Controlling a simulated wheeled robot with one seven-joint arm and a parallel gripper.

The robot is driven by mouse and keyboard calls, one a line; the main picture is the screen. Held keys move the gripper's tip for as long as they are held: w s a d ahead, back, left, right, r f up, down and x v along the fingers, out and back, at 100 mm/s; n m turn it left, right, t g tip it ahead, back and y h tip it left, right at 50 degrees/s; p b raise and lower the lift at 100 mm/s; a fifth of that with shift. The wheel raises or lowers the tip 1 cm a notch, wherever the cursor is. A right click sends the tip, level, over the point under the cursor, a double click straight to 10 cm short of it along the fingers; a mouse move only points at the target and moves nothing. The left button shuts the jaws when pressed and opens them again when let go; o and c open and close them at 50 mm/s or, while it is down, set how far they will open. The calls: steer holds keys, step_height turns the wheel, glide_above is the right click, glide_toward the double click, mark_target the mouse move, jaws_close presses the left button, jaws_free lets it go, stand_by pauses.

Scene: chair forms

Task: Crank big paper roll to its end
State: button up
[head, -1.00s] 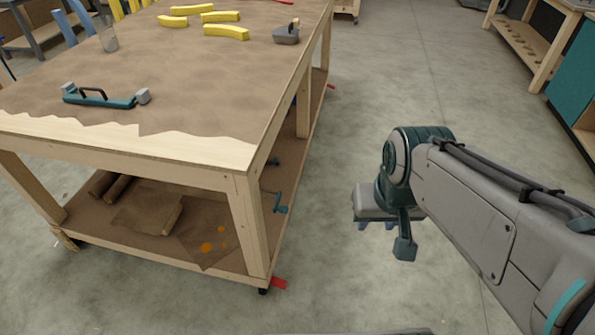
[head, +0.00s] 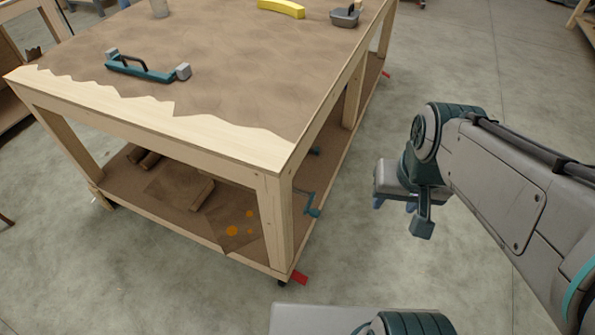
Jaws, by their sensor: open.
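A teal crank handle (head: 312,204) sticks out from the right side of the wooden workbench (head: 270,215), low down behind the near corner leg. The roll that it turns is hidden inside the bench. Brown paper (head: 225,85) covers the bench top and ends in a torn, wavy edge near the front. My gripper (head: 378,203) is to the right of the bench, apart from the crank, with its bluish fingertips pointing down. It is open, and nothing shows between the fingers.
A teal tool with a handle (head: 145,70), a yellow curved piece (head: 281,8) and a grey container (head: 345,17) lie on the bench top. Brown rolls and sheets lie on the lower shelf (head: 165,195). A red caster lever (head: 299,277) juts out at the near corner.

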steer(key=a+f+m+g+y+b, duration=0.4)
steer(key=f+m+b, duration=0.3)
steer(key=f, duration=0.6)
steer(key=m+t+y+b, duration=0.7)
steer(key=m+y+b, duration=0.75)
steer(key=m, duration=1.05)
glide_toward(308, 211)
steer(key=shift+h, duration=0.85)
steer(key=b+x, duration=0.2)
steer(key=x, duration=0.3)
steer(key=b+x, duration=0.2)
steer(key=x, duration=0.4)
steer(key=shift+w+d+r, duration=0.1)
steer(key=shift+w+d, duration=0.05)
steer(key=shift+w, duration=0.05)
steer(key=c, duration=0.9)
